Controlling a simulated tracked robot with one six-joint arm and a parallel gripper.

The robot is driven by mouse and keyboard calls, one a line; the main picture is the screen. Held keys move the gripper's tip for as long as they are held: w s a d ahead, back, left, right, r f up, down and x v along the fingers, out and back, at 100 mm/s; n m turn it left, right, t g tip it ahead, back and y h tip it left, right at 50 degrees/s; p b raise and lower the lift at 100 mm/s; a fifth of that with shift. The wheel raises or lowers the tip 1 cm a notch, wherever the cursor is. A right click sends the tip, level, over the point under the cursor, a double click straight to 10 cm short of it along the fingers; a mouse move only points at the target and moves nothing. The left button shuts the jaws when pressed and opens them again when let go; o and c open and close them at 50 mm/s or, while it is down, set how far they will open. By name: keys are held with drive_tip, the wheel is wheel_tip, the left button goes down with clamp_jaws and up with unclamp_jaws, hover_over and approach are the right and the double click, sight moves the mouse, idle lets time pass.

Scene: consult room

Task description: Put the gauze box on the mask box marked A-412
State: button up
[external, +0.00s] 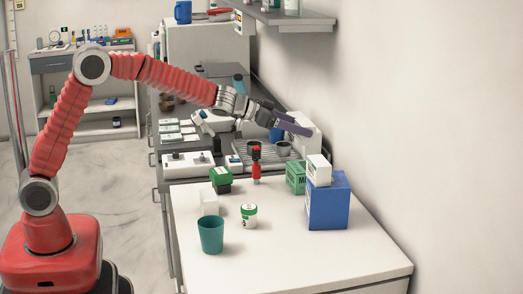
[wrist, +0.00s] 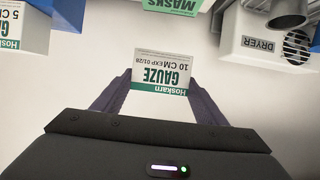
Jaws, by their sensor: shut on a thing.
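My gripper (external: 294,125) is shut on the gauze box (wrist: 164,72), high over the far part of the counter near the wall. In the wrist view the box is white with a green band, reads "GAUZE 10 CM" upside down, and sits between the two fingertips (wrist: 160,85). I cannot make it out clearly in the external view. A green box (external: 295,178) stands on the near counter beside the blue box. Its "MASKS" lettering shows at the wrist view's top edge (wrist: 173,5). I cannot read A-412 on any box.
A white box marked "5 C" (wrist: 10,24) stands on the blue box (external: 328,206). A dryer (wrist: 262,42) is on the right in the wrist view. A teal cup (external: 211,236), a round tub (external: 249,215) and a red-black item (external: 256,166) stand nearby. The front right counter is clear.

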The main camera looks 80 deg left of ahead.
sight(298, 140)
drive_tip(key=shift+f, duration=2.25)
drive_tip(key=shift+f, duration=2.05)
drive_tip(key=o, duration=1.1)
drive_tip(key=shift+f, duration=0.1)
drive_tip(key=shift+c, duration=0.2)
drive_tip(key=shift+s+r, duration=0.35)
drive_tip(key=shift+s, duration=0.1)
drive_tip(key=v, duration=1.1)
